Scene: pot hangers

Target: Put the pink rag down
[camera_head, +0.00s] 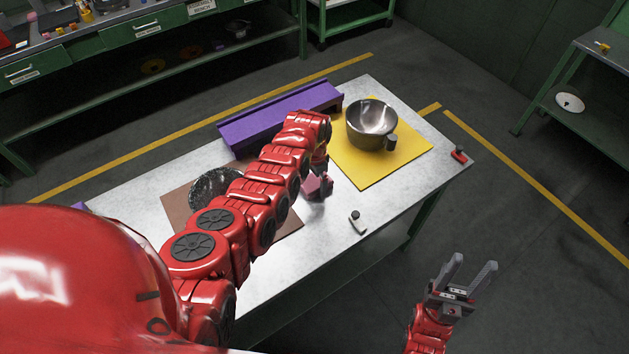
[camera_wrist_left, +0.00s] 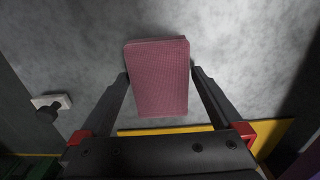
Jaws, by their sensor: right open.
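The pink rag (camera_head: 313,187) is a folded, block-like piece low over the middle of the metal table (camera_head: 347,192), between the brown and yellow mats. It also shows in the left wrist view (camera_wrist_left: 158,80), upright in the picture between the two dark fingers. My left gripper (camera_wrist_left: 160,76) is shut on the rag, with a fingertip at each side edge. In the head view my left arm hides most of that gripper. I cannot tell whether the rag touches the table. My right gripper (camera_head: 470,268) is open and empty, off the table's front right.
A steel pot (camera_head: 371,122) stands on the yellow mat (camera_head: 409,158). A dark speckled pot (camera_head: 214,184) is on the brown mat (camera_head: 176,205), partly behind my arm. A purple rack (camera_head: 257,125) lies along the back. A small hook piece (camera_head: 357,221) lies near the front edge.

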